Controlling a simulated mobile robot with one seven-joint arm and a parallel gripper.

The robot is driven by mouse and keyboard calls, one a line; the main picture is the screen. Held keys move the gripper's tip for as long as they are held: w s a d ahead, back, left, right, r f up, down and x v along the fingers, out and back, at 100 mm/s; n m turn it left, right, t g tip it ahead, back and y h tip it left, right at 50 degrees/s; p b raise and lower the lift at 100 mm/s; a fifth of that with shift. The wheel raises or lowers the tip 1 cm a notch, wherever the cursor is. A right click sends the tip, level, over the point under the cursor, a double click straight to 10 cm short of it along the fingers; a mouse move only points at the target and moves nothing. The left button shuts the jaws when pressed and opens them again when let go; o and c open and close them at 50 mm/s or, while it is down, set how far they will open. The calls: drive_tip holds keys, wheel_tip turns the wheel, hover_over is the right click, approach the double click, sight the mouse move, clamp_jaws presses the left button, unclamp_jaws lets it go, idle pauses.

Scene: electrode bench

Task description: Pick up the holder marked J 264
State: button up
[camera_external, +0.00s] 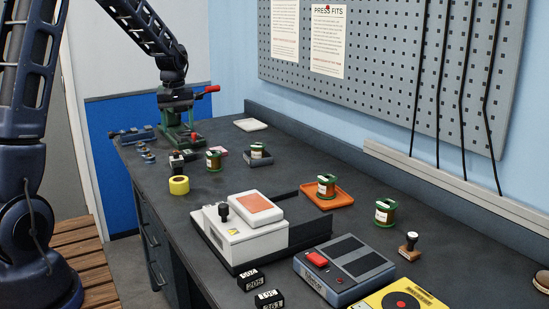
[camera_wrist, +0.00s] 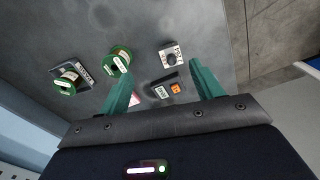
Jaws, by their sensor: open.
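Several holders look like green-ended spools with brown middles and white labels; I cannot read J 264 on any. In the external view, one holder (camera_external: 213,160) stands on the bench, one (camera_external: 258,151) on a small dark tray, one (camera_external: 327,186) on an orange tray, and one (camera_external: 384,212) farther right. In the wrist view, one holder (camera_wrist: 121,58) lies near my left fingertip and another (camera_wrist: 66,80) sits farther left. My gripper (camera_wrist: 160,67) is open and empty above the bench's far end. Its fingertips are hard to separate from the green press in the external view.
A green press (camera_external: 181,136) with a red handle stands below my wrist. Yellow tape (camera_external: 179,185), a black-knobbed block (camera_wrist: 170,55) and a dark labelled block (camera_wrist: 166,90) are nearby. A white machine (camera_external: 240,230) fills the bench middle. A pegboard (camera_external: 390,70) hangs behind.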

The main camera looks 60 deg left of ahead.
drive_tip(key=n, duration=0.1)
approach(177, 158)
drive_tip(key=shift+w+a+f, duration=0.1)
drive_tip(key=shift+w+a, duration=0.15)
drive_tip(key=shift+a, duration=0.6)
drive_tip(key=shift+a+f, duration=0.1)
drive_tip(key=shift+f, duration=0.2)
wheel_tip(177, 158, down, 5)
drive_tip(key=shift+f, duration=0.1)
drive_tip(key=shift+d+f, duration=0.2)
drive_tip(key=shift+f, duration=1.05)
drive_tip(key=shift+d+f, duration=0.15)
drive_tip(key=shift+f, duration=1.15)
drive_tip(key=shift+c, duration=0.3)
drive_tip(key=c, duration=1.2)
drive_tip(key=shift+r, duration=0.15)
